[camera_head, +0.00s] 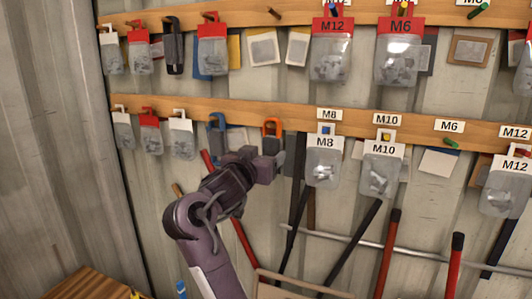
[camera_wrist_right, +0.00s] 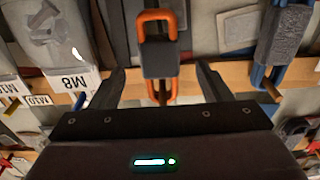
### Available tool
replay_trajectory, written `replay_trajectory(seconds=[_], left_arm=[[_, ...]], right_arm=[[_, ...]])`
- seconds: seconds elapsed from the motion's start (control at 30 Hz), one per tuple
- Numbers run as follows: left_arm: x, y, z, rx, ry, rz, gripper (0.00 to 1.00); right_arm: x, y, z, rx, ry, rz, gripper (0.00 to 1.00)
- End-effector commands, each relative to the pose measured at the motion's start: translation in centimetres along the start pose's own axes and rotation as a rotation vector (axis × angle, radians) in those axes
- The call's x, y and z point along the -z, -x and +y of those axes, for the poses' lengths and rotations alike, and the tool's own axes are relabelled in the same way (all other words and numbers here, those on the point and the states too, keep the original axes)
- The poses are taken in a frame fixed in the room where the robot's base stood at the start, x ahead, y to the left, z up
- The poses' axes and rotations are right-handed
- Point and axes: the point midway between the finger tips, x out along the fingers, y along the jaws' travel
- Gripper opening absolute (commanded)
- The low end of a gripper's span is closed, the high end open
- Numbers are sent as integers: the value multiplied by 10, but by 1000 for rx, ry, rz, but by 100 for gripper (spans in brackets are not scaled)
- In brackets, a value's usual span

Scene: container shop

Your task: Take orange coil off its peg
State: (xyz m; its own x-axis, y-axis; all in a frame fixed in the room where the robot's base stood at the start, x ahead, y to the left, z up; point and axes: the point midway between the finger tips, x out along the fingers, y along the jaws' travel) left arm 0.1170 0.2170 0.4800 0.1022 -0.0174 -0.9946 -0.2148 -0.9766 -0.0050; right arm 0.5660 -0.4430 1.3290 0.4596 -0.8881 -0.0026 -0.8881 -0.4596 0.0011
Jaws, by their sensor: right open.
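The orange coil (camera_head: 271,127) hangs on a peg of the lower wooden rail in the head view, its lower part hidden behind my right gripper (camera_head: 268,163). In the right wrist view, which is upside down, the coil (camera_wrist_right: 156,15) is an orange loop with a dark grey band around its middle. My right gripper (camera_wrist_right: 159,77) is open there, one finger on each side of the coil, with visible gaps. I cannot tell whether the fingers reach the coil's depth. My left gripper is in no view.
A blue coil (camera_head: 216,124) hangs just left of the orange one. A clear M8 bag (camera_head: 323,165) hangs to its right, an M10 bag (camera_head: 380,170) beyond. The upper rail (camera_head: 270,14) holds more bags. Long-handled tools (camera_head: 390,245) stand below against the corrugated wall.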

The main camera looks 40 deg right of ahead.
Motion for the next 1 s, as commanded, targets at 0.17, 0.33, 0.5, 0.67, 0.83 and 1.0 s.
replay_trajectory(seconds=[0.17, 0.33, 0.5, 0.67, 0.83, 1.0], left_arm=[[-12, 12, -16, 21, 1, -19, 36], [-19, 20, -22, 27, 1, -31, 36], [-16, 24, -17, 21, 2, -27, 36], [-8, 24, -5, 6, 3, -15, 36], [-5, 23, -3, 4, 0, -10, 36], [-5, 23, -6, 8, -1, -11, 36]], right_arm=[[3, -28, 1, -4, 4, 0, 71], [2, -52, 1, -3, 3, -1, 71], [1, -67, 1, -1, 0, 0, 71], [0, -70, 0, 1, -1, -1, 71], [0, -70, 0, 1, -1, -1, 71], [0, -70, 0, 1, -1, -1, 49]])
